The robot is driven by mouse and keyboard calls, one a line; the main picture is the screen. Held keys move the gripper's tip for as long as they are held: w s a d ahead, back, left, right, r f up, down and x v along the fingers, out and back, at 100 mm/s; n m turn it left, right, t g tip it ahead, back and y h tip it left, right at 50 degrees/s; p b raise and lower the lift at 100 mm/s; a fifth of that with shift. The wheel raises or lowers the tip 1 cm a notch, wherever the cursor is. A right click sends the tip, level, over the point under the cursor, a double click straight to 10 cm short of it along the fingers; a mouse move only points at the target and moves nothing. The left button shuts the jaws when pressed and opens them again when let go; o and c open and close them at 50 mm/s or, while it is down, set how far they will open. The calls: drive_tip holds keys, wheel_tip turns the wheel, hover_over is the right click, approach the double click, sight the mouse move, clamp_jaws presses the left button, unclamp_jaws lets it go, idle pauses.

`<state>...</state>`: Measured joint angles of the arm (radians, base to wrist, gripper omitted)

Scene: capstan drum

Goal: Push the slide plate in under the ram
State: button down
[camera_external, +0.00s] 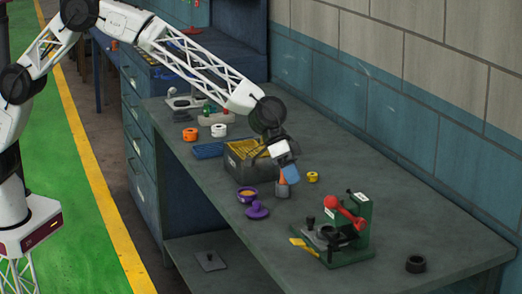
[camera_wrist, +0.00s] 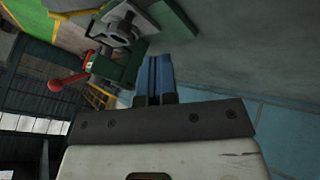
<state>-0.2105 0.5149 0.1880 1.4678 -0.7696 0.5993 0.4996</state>
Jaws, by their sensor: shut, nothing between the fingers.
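A small green press (camera_external: 362,222) with a red lever (camera_external: 345,210) stands on the bench at the right. Its slide plate (camera_external: 322,236), a grey part with a black knob, appears to stick out to the left over the green base. In the wrist view a grey part with a round opening (camera_wrist: 112,32), probably the slide plate, lies by the green press (camera_wrist: 122,65). Whether any of it is under the ram I cannot tell. My gripper (camera_external: 291,177) has blue fingers, shut and empty, above the bench and apart from the press; the fingers also show in the wrist view (camera_wrist: 154,78).
A grey block with an orange handle (camera_external: 283,190) is just below my gripper. A dark bin (camera_external: 245,163), purple bowl (camera_external: 247,195), purple knob (camera_external: 257,211) and yellow ring (camera_external: 312,176) are nearby. A yellow piece (camera_external: 303,246) lies at the press. A black ring (camera_external: 415,264) sits right.

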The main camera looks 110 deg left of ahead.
sight(313, 218)
drive_tip(key=shift+f, duration=0.1)
idle(0.4)
drive_tip(key=x, duration=0.9)
drive_tip(key=shift+w+f, duration=0.15)
drive_tip(key=d, duration=0.1)
drive_tip(key=w+d, duration=0.1)
drive_tip(key=shift+w+d+f, duration=0.1)
drive_tip(key=shift+d+f, duration=0.05)
drive_tip(key=shift+d, duration=0.15)
drive_tip(key=shift+w+d, duration=0.25)
drive_tip(key=shift+d, duration=0.35)
drive_tip(key=shift+d, duration=0.1)
drive_tip(key=shift+w+d, duration=1.75)
drive_tip(key=shift+w, duration=0.05)
